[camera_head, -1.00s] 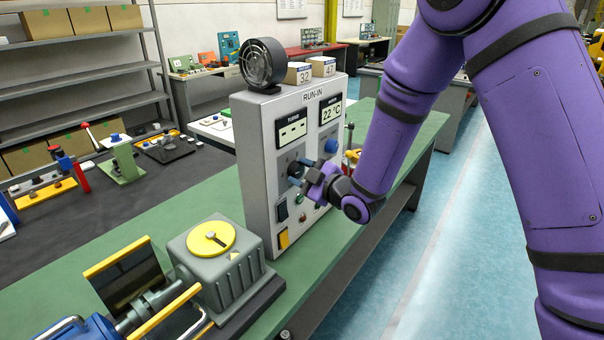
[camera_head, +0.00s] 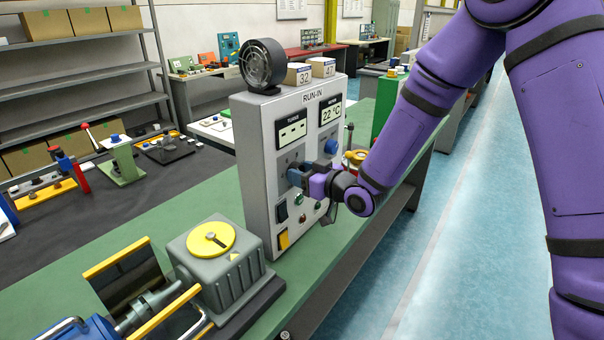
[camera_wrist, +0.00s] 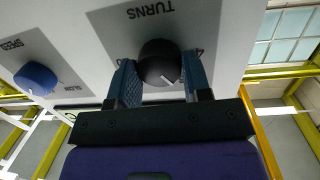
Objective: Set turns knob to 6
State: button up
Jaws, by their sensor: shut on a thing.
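The turns knob is dark and round with a white pointer line, and it shows in the wrist view (camera_wrist: 160,64) under the label TURNS. My gripper (camera_wrist: 160,84) has one finger on each side of the knob and is shut on it. In the head view my gripper (camera_head: 302,176) is at the front of the grey RUN-IN panel (camera_head: 258,150) and hides the knob. The turns display (camera_head: 292,132) above it shows dashes, not a number. In the wrist view the pointer line slants toward the lower right of the picture.
A blue speed knob (camera_wrist: 36,78) sits beside the turns knob. A switch (camera_head: 282,210), small lamps and a yellow button (camera_head: 284,239) are below. A grey gearbox with a yellow disc (camera_head: 211,239) stands in front on the green bench.

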jog(key=shift+m, duration=0.3)
jog(key=o, duration=0.9)
jog(key=shift+d, duration=0.1)
jog(key=v, duration=1)
jog(key=shift+s+d, duration=0.2)
jog(key=shift+d, duration=0.05)
